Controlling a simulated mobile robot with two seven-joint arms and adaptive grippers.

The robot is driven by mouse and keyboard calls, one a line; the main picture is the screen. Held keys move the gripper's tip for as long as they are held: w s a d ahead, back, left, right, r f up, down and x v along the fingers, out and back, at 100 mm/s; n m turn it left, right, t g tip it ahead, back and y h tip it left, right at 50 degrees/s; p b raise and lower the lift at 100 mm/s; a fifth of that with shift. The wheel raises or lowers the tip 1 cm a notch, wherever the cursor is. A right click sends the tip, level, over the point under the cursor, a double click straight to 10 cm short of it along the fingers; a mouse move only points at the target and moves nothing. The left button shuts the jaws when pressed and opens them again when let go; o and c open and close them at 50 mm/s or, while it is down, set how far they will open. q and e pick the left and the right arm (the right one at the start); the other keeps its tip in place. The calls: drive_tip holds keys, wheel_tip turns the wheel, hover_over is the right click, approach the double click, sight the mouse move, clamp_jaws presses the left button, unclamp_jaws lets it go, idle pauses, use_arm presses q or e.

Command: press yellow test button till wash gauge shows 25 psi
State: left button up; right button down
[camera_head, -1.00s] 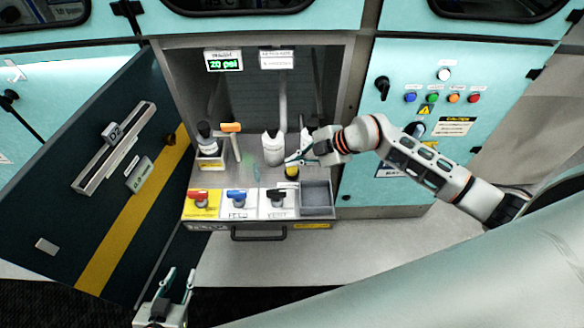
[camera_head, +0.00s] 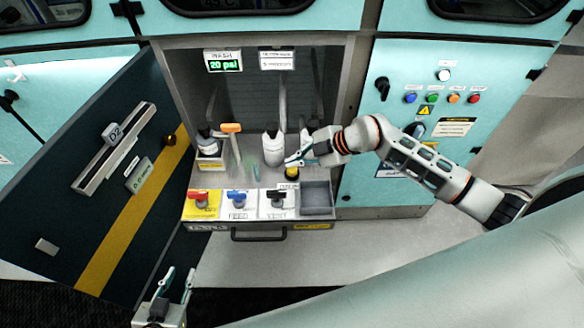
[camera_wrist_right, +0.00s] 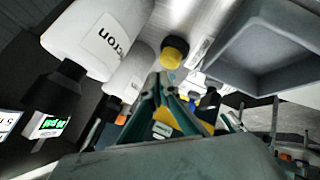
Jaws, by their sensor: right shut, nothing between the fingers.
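The yellow test button (camera_head: 291,172) sits on the deck of the open cabinet, in front of the white bottles. It also shows in the right wrist view (camera_wrist_right: 174,52), just beyond the fingertips. My right gripper (camera_head: 290,162) is shut and empty, its tips just above and beside the button in the head view. Whether the tips touch the button cannot be told. The wash gauge (camera_head: 224,64) at the top left of the cabinet reads 20 psi. My left gripper (camera_head: 178,272) is open and empty at the bottom left, outside the cabinet.
White bottles (camera_head: 272,150) stand behind the button. Red, blue and black valve handles (camera_head: 237,197) line the front, beside a grey tray (camera_head: 317,200). An orange-topped handle (camera_head: 231,128) stands at left. The dark door (camera_head: 120,180) is swung open to the left.

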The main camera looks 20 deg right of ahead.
sight(294, 169)
drive_tip(key=shift+f, duration=0.1)
drive_tip(key=shift+f, duration=0.3)
drive_tip(key=shift+f, duration=0.15)
idle(0.5)
drive_tip(key=shift+f, duration=0.55)
idle(0.4)
idle(0.3)
drive_tip(key=shift+r+p, duration=1.1)
drive_tip(key=shift+p, duration=0.4)
drive_tip(key=shift+r, duration=0.1)
wheel_tip(294, 169, up, 2)
drive_tip(key=shift+r+p, duration=0.1)
drive_tip(key=shift+p, duration=0.4)
drive_tip(key=shift+r, duration=1.3)
